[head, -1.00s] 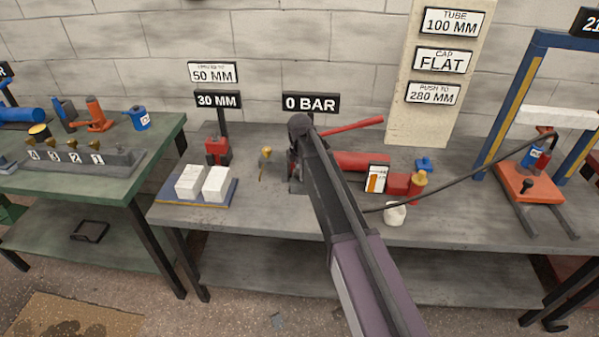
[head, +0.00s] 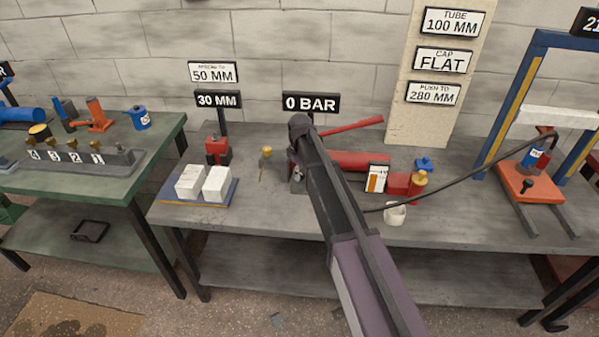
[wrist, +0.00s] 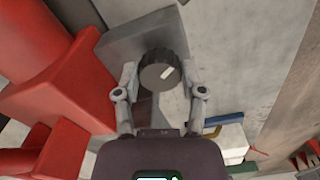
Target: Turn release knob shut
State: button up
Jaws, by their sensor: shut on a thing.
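The release knob (wrist: 155,58) is a round black ribbed knob with a white mark on its face, on a grey block (wrist: 125,42) in the wrist view. My gripper (wrist: 160,78) has one finger on each side of the knob and is shut on it. The white mark lies slanted, rising to the right. The hand pump has a red cylinder (head: 362,160) and a raised red lever (head: 350,125) in the head view. There my arm covers the knob and the gripper. A sign (head: 311,103) above reads 0 BAR.
White blocks (head: 216,184) lie on a blue tray left of my arm, beside a small red jack (head: 217,150). A black hose (head: 450,182) runs right to a blue press frame (head: 512,107). A white cup (head: 395,214) stands close to my arm's right.

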jog(key=m, duration=0.6)
jog(key=shift+s+m, duration=0.1)
jog(key=shift+m, duration=0.3)
jog(key=o, duration=1.1)
jog(key=shift+o, duration=0.2)
jog(key=s+d+r+m+p, duration=0.3)
jog(key=s+d+r+p, duration=0.2)
jog(key=s+d, duration=0.6)
jog(key=s+d+r+m+p, duration=0.4)
jog(key=s+d+r+p, duration=0.2)
jog(key=s+d, duration=0.5)
jog(key=s, duration=0.3)
jog(key=shift+s+d, duration=0.2)
jog(key=shift+d, duration=0.05)
